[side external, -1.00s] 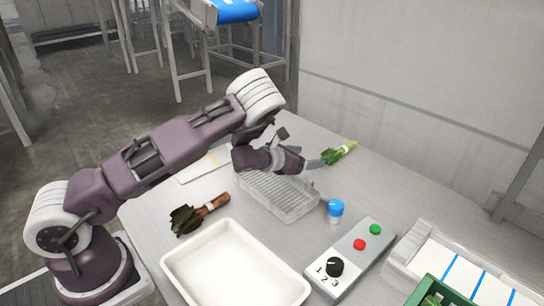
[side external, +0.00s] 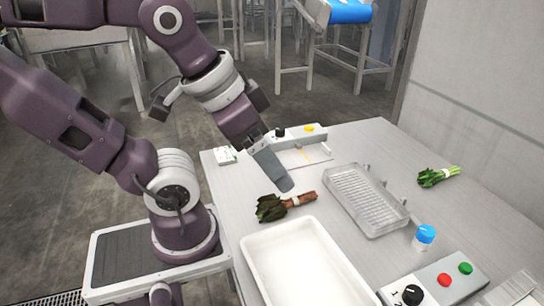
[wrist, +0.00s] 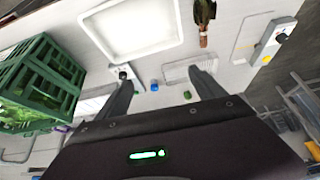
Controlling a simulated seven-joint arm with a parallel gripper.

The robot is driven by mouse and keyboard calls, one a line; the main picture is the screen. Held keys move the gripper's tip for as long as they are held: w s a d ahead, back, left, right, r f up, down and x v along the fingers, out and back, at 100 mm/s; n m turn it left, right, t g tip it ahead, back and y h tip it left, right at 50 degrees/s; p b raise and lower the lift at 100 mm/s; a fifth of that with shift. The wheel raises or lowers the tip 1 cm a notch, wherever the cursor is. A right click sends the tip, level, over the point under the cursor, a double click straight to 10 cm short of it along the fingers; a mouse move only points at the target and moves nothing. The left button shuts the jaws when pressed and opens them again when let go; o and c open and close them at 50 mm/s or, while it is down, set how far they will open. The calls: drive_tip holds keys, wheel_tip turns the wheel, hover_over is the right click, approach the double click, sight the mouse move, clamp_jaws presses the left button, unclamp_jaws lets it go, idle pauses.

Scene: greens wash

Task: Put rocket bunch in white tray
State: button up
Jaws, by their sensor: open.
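The white tray (side external: 254,262) is empty at the front of the table, and it also shows at the top of the wrist view (wrist: 174,22). A green leafy bunch with a pale band (side external: 437,177) lies at the far right of the table. A dark-leafed bunch with reddish-brown stems (side external: 287,203) lies just behind the white tray; its stem end shows in the wrist view (wrist: 204,30). Of the two, the green one looks like the rocket bunch. My gripper (side external: 287,186) is open and empty, raised near the dark bunch. Its two fingers stand apart in the wrist view (wrist: 163,78).
A clear ribbed tray (side external: 366,200) stands mid-table between the two bunches. A blue-capped jar (side external: 425,237) and a control box with a knob and buttons (side external: 430,285) are at the right front. A yellow-button device (side external: 308,129) sits at the back. The wrist view shows a green crate (wrist: 40,85).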

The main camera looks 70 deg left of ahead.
drive_tip(key=shift+s, duration=0.25)
drive_tip(key=shift+w, duration=0.1)
